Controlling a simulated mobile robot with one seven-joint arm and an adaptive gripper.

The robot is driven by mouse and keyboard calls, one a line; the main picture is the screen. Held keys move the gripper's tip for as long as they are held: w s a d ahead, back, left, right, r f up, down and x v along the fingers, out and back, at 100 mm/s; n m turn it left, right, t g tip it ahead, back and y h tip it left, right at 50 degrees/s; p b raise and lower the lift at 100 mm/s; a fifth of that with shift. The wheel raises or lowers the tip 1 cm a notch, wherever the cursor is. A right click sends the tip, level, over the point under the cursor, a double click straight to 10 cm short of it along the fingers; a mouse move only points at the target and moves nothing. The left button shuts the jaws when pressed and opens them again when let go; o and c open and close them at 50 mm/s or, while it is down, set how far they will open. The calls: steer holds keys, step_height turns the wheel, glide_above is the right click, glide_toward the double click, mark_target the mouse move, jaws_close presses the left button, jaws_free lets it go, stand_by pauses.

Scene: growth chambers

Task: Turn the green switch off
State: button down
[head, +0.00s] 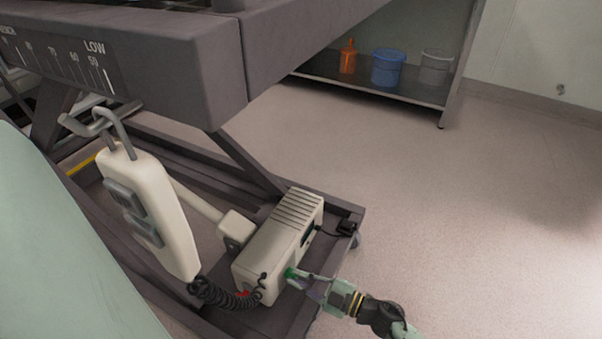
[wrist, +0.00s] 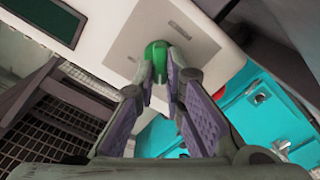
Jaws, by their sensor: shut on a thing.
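The green switch (wrist: 156,58) is a rounded knob on a grey plate on the white control box. In the wrist view my gripper (wrist: 160,78) has its two purple-padded fingers closed on either side of it. In the head view the green switch (head: 289,273) shows as a small green spot on the end of the control box (head: 270,245), with my gripper (head: 299,279) against it. The fingers hide part of the switch, and I cannot read any on or off marking.
The box sits on the dark base frame of a lift table (head: 200,40). A white hand control (head: 160,215) hangs at the left with a coiled black cord. A low shelf at the back holds a blue bucket (head: 388,67). The floor at the right is clear.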

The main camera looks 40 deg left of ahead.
steer(key=shift+n, duration=1)
steer(key=c, duration=1.7)
jaws_free()
steer(key=v, duration=1.2)
steer(key=shift+s+f, duration=0.1)
